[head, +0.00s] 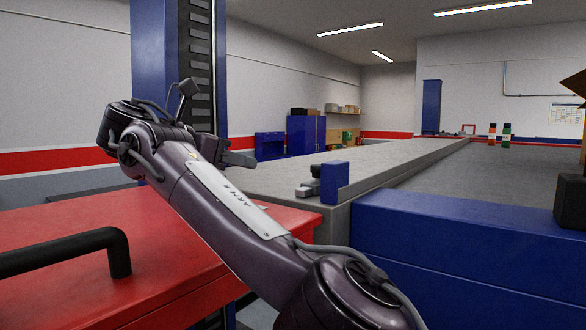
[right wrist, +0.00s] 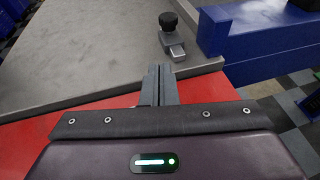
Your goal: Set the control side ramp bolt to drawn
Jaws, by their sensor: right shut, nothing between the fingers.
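The ramp bolt (head: 310,188) is a small grey metal piece with a dark knob, beside a blue upright block (head: 335,182) on the near edge of the grey runway. In the right wrist view the bolt (right wrist: 174,48) lies ahead of the fingers, its round black knob (right wrist: 168,20) at its far end. Whether it is drawn or seated I cannot tell. My right gripper (head: 240,159) is to the left of the bolt, apart from it. In its wrist view the fingers (right wrist: 157,84) are shut and empty, pointing toward the bolt. My left gripper is not in view.
A red cabinet top (head: 50,220) with a black handle (head: 65,252) lies near at left. A blue beam (head: 470,240) crosses at front right, and a blue post (head: 160,60) stands behind my right arm. The grey runway (head: 400,160) beyond the bolt is bare.

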